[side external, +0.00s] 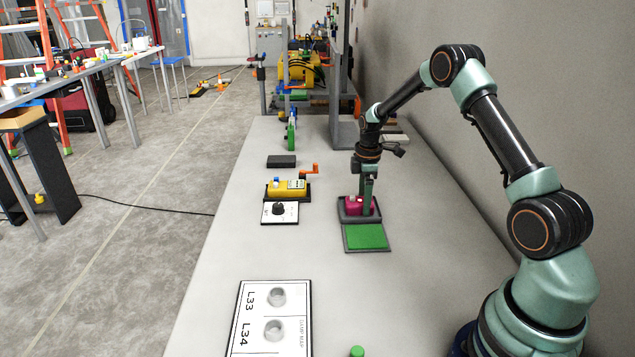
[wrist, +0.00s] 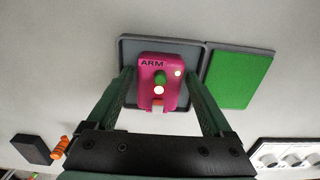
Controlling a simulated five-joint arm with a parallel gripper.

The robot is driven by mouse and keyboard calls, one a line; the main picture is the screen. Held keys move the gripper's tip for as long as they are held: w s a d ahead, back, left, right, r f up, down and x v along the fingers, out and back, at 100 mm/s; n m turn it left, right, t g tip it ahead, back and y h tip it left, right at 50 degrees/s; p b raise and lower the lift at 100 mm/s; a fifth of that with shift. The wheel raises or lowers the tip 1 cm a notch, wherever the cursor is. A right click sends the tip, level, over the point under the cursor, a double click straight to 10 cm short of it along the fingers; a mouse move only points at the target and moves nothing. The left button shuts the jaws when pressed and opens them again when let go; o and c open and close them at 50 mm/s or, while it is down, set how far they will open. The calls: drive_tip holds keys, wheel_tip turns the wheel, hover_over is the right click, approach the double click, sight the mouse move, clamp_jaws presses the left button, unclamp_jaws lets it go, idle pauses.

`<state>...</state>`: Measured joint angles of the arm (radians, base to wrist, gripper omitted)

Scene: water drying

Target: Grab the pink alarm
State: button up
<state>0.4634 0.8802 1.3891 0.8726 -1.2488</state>
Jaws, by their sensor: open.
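The pink alarm (wrist: 158,77) is a small pink box marked "ARM" with a green button, pale round spots and a whitish part. It sits on a dark grey tray (wrist: 130,47). In the side external view the alarm (side external: 352,208) is partly hidden behind my gripper (side external: 367,200), which points straight down at it. In the wrist view my gripper (wrist: 165,98) is open, with one green finger on each side of the alarm. I cannot tell whether the fingers touch it.
A green pad (side external: 366,237) lies beside the tray. A yellow device (side external: 287,188) with an orange handle and a white plate with a black knob (side external: 280,210) stand to the left. A white panel marked L33 and L34 (side external: 254,318) lies nearer the camera. A grey wall (side external: 480,70) runs along the right.

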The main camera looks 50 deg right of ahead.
drive_tip(key=shift+f, duration=0.55)
drive_tip(key=shift+r, duration=0.1)
clamp_jaws()
